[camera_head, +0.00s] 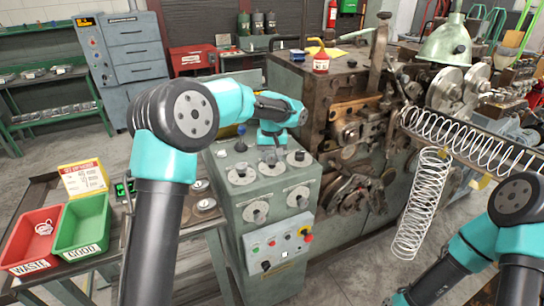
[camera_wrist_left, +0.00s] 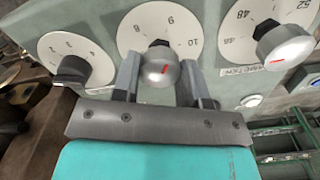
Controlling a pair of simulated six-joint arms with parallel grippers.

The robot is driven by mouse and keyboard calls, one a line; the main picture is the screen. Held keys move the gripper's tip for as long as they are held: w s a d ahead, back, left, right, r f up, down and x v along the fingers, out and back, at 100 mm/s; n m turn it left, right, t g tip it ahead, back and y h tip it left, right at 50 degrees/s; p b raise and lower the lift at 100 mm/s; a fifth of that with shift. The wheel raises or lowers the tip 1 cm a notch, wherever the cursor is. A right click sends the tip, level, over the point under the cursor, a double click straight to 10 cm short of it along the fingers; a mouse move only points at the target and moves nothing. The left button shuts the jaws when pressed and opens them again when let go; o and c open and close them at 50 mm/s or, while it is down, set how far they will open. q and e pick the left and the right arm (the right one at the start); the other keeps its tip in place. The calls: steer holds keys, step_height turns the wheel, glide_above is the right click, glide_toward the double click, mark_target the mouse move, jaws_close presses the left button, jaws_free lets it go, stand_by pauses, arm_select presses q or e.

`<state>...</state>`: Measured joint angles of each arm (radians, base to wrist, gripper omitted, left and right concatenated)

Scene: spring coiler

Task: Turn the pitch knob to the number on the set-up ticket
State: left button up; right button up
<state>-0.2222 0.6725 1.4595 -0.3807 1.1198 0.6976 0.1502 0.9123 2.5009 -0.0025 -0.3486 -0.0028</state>
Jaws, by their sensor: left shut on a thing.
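The set-up ticket (camera_head: 84,178) is a yellow and white card standing behind the bins at the left; its numbers are too small to read surely. My left gripper (camera_head: 270,148) is over the top of the green control console (camera_head: 225,205). In the left wrist view its two fingers (camera_wrist_left: 158,85) are shut on a silver knob (camera_wrist_left: 160,68) with a red mark. The knob stands on a white dial (camera_wrist_left: 150,18) showing 8, 9 and 10. Its name label is hidden, so I cannot tell whether it is the pitch knob. My right gripper is not in view.
A black knob (camera_wrist_left: 72,72) on a low-numbered dial and another silver knob (camera_wrist_left: 284,46) flank the held one closely. Red (camera_head: 28,240) and green (camera_head: 82,228) bins sit at the left. The coiling machine (camera_head: 350,190) stands right of the console.

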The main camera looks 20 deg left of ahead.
mark_target(272, 157)
arm_select(q)
steer(key=m, duration=0.5)
steer(key=shift+m, duration=0.3)
steer(key=m, duration=0.5)
steer(key=shift+m, duration=0.3)
steer(key=o, duration=0.9)
step_height(272, 157, up, 17)
steer(key=shift+r, duration=0.2)
stand_by(0.4)
